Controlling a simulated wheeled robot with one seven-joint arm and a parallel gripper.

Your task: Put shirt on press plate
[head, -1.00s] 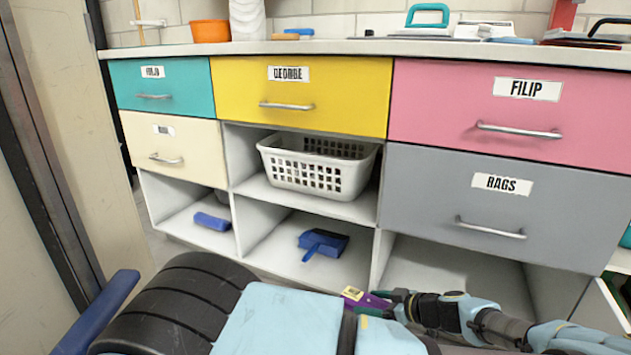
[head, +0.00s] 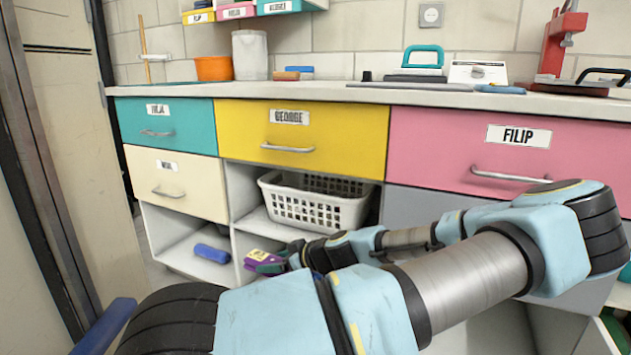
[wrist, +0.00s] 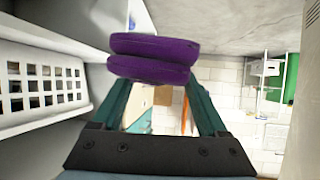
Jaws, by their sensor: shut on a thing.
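A purple folded shirt (head: 264,261) with a yellowish label on top is held by my gripper (head: 285,260), in front of the lower open shelves. In the wrist view the shirt (wrist: 152,58) shows as a thick purple fold between the fingertips of my gripper (wrist: 157,82), which is shut on it. On the counter at the back right, a dark flat plate with a teal handle (head: 424,49) stands near a red press-like stand (head: 562,42) with a dark red base. I cannot tell which of these is the press plate. My gripper is below counter height, left of both.
A white basket (head: 312,203) sits in the cubby under the yellow drawer (head: 340,135). A blue roll (head: 211,253) lies on the lower left shelf. An orange bowl (head: 213,68) and white container (head: 249,55) stand on the counter (head: 310,92). The counter front has bare stretches.

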